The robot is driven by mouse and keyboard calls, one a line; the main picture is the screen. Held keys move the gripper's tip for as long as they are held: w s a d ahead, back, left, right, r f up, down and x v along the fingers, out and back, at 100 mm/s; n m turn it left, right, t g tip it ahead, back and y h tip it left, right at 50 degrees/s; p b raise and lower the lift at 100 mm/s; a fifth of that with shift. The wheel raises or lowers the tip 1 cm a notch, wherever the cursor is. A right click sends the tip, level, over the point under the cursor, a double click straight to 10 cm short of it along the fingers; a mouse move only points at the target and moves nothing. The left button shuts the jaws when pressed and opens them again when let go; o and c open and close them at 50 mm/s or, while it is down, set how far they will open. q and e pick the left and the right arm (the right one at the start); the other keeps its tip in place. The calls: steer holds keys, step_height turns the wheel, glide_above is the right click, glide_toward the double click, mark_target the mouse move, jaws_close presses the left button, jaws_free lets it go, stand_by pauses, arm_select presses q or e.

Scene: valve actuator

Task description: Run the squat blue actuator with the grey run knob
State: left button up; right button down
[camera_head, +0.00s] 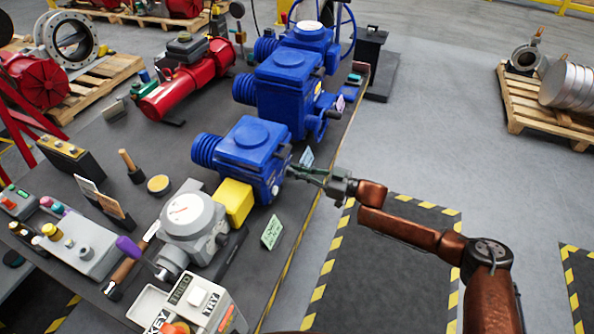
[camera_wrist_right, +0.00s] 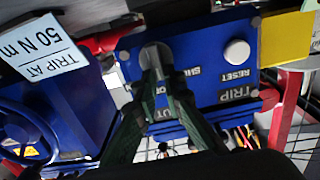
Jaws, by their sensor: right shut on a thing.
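The squat blue actuator (camera_head: 245,150) stands on the dark bench in the head view, with a ribbed blue cylinder on its left side. My right gripper (camera_head: 298,173) reaches its right-hand face from the right. In the right wrist view, the actuator's blue panel (camera_wrist_right: 205,85) carries a white RESET button (camera_wrist_right: 236,52), a TRIP label and a partly hidden SHUT label. The fingers of my right gripper (camera_wrist_right: 157,78) are closed on a round grey knob (camera_wrist_right: 154,52) on this panel. The fingers hide part of the knob and the lettering beside it. My left gripper is not in view.
Taller blue actuators (camera_head: 285,82) stand behind. A yellow block (camera_head: 234,200), a grey gear unit (camera_head: 192,220) and a TRIED/KEY/TRY box (camera_head: 195,302) are nearer. A green card (camera_head: 272,232) stands near the bench edge.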

steer(key=shift+s+a+f+n, duration=0.1)
steer(key=shift+s+n, duration=0.1)
steer(key=shift+n, duration=1.25)
steer(key=shift+s+a+f+n, duration=0.15)
steer(key=shift+s+n, duration=0.1)
steer(key=shift+n, duration=1.25)
steer(key=shift+s+f+n, duration=0.1)
steer(key=shift+s+n, duration=0.1)
steer(key=shift+n, duration=1.25)
steer(key=c, duration=2)
jaws_free()
steer(key=shift+d, duration=0.1)
steer(key=v, duration=1.1)
steer(key=shift+s+d, duration=0.2)
steer(key=shift+d, duration=0.15)
